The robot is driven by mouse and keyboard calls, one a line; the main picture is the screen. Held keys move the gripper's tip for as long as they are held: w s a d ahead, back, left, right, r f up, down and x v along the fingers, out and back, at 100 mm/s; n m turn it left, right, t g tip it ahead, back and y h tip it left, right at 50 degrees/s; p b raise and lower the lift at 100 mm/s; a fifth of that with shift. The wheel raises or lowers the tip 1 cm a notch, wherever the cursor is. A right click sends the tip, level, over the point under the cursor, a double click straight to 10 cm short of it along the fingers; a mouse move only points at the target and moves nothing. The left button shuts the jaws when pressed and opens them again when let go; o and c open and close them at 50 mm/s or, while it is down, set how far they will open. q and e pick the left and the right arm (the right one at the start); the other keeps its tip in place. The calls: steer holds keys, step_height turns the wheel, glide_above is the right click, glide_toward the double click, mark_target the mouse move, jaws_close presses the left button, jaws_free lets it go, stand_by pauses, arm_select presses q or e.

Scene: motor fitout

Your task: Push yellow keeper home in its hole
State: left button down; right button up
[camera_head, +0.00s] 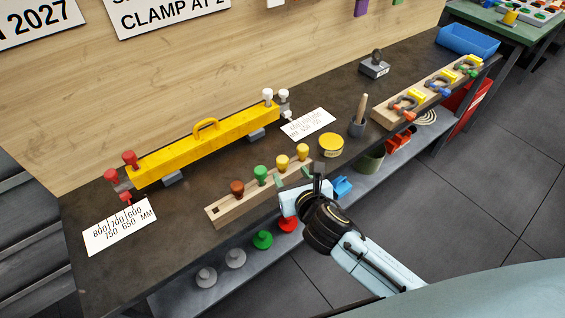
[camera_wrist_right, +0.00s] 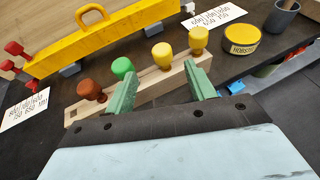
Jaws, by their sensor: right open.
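The yellow keeper (camera_head: 302,152) is a knobbed peg upright at the right end of a wooden rack (camera_head: 236,203); it also shows in the right wrist view (camera_wrist_right: 198,38), with part of its stem visible above the wood. Beside it stand an amber keeper (camera_head: 282,161), a green keeper (camera_head: 260,173) and a brown keeper (camera_head: 237,187). My right gripper (camera_head: 294,178) is at the rack's front, near its right end. In the right wrist view its green fingers (camera_wrist_right: 160,88) are spread and empty, with the yellow keeper beyond the right finger. My left gripper is out of view.
A yellow beam (camera_head: 205,142) with a handle lies behind the rack. A yellow tin (camera_head: 331,145), a grey pot (camera_head: 357,127) and a white card (camera_head: 308,124) are to the right. A lower shelf holds several coloured pieces. Bare bench lies between the beam and the rack.

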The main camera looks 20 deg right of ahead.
mark_target(285, 165)
steer(key=x, duration=0.6)
steer(key=b+x, duration=0.1)
steer(key=x, duration=0.2)
steer(key=shift+w+d+f, duration=0.1)
steer(key=shift+w+f, duration=0.05)
steer(key=shift+f, duration=0.2)
steer(key=c, duration=1)
